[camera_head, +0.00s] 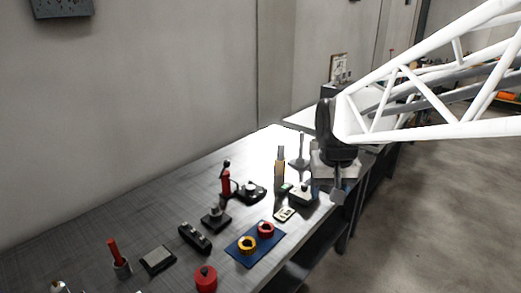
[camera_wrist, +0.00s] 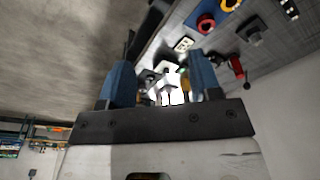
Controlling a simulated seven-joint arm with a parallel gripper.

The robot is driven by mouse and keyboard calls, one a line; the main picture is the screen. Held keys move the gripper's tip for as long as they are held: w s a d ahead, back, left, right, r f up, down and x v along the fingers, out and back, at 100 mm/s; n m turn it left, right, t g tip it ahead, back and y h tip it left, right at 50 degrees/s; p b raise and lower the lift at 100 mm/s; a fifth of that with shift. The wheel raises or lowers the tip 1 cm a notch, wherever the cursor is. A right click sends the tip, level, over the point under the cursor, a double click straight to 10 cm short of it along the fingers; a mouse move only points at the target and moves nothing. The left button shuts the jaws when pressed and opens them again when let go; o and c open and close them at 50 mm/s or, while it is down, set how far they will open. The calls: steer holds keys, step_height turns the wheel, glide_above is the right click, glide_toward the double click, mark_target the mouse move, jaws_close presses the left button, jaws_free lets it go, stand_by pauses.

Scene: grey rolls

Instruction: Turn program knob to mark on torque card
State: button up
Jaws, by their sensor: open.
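A small pale card with dark marks (camera_head: 284,214), which looks like the torque card, lies flat on the bench; it also shows in the wrist view (camera_wrist: 184,44). Just behind it stands a low grey unit with a light top (camera_head: 302,194), possibly the one with the program knob. Another dark unit with a round top (camera_head: 249,191) sits further left. I cannot tell for sure which carries the knob, and no mark or pointer is readable. My gripper (camera_head: 337,192) is right of the grey unit, above the bench's right edge. Its blue fingers (camera_wrist: 160,60) are apart and empty.
A blue mat (camera_head: 242,256) with red and yellow rings lies in front. An upright orange-and-grey tool (camera_head: 280,168), a red tool (camera_head: 226,181) and a grey stand (camera_head: 299,152) rise nearby. A red roll (camera_head: 206,278) is at the front. The floor to the right is open.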

steer(key=w+d+f, duration=0.1)
steer(key=w+f, duration=0.1)
steer(key=w, duration=1)
steer(key=m+g, duration=0.1)
steer(key=g, duration=0.1)
glide_above(305, 185)
steer(key=f, duration=1.9)
steer(key=shift+s+a+f, duration=0.15)
steer(key=shift+s+f, duration=0.2)
steer(key=shift+w+f, duration=0.3)
steer(key=shift+f, duration=0.05)
steer(key=shift+f, duration=3.9)
